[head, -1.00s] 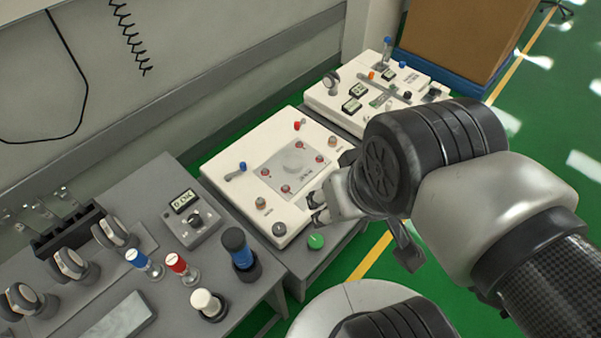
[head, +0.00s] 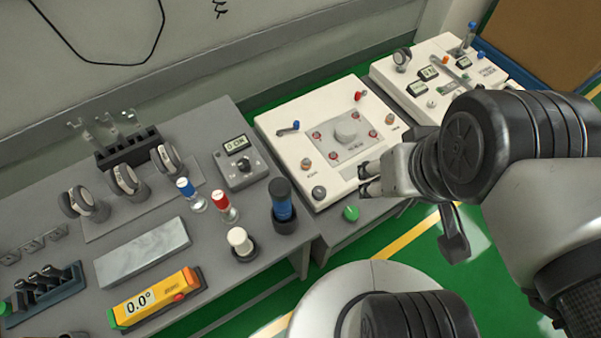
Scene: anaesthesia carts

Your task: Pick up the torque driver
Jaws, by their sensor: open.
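A blue-and-black upright cylinder (head: 283,205) stands in a dark round holder at the right end of the grey bench; it looks like the torque driver. Its lower end is hidden in the holder. My gripper (head: 368,180) is open and empty, with its fingers pointing left over the right front part of the white panel. It is to the right of the driver and clear of it.
A white-knobbed piece (head: 240,242) and red (head: 224,206) and blue (head: 190,194) capped pieces stand left of the driver. A grey meter box (head: 239,168) is behind them. The white panel (head: 280,125) carries knobs.

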